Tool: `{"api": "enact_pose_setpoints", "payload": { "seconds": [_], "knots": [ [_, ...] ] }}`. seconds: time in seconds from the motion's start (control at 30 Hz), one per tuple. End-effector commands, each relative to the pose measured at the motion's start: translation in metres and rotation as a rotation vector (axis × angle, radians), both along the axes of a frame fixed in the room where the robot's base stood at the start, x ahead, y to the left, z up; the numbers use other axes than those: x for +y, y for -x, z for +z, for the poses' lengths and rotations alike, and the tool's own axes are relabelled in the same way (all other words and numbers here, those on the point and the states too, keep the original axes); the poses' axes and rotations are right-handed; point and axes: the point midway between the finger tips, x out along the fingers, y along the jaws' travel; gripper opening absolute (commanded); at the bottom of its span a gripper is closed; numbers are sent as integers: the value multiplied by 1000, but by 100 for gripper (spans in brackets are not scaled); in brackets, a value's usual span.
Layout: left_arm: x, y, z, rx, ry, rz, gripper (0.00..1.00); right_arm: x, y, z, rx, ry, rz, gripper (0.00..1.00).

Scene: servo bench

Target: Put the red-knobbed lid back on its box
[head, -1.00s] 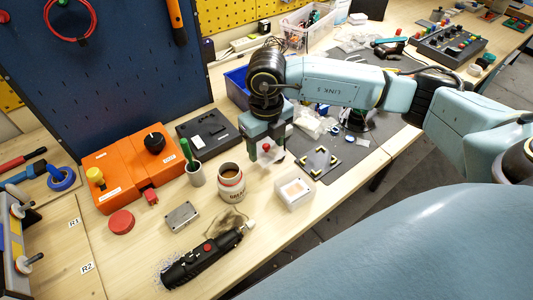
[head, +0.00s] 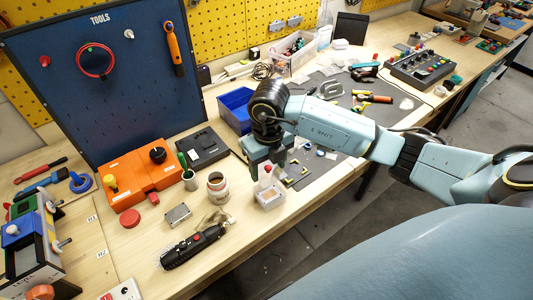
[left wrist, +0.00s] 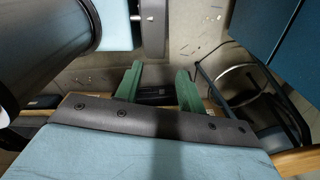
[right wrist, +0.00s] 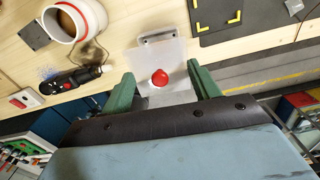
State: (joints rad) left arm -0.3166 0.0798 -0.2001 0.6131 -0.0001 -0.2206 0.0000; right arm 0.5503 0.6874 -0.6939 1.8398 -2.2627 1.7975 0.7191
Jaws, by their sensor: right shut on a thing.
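The lid (right wrist: 152,58) is a pale, thin square with a red knob (right wrist: 160,78). In the right wrist view it lies between the two green fingers of my right gripper (right wrist: 161,75), which is shut on it. In the head view the lid's red knob (head: 268,169) shows below my right gripper, close above the small white box (head: 270,201). I cannot tell whether the lid touches the box. My left gripper (left wrist: 158,78) shows only in its own wrist view, with its green fingers apart and nothing between them.
The bench's front strip is clear.

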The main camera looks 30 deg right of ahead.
Motion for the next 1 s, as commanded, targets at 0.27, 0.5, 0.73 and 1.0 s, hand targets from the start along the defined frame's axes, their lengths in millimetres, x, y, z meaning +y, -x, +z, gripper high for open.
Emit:
{"api": "enact_pose_setpoints", "payload": {
  "seconds": [0.27, 0.5, 0.73, 1.0],
  "knots": [
    [-1, -16, 2, -22, 1, 0, 39, -1, 2, -7, 5, 2, -9, 40],
    [-1, -27, -11, -39, 3, 0, 39, -1, 2, -24, 5, 1, -9, 40],
    [-1, -19, -30, -27, 2, 0, 39, -1, 2, -48, 5, 2, -8, 40],
    [-1, -16, -43, -22, 2, 0, 39, -1, 2, -65, 4, 2, -9, 40]
  ]
}}
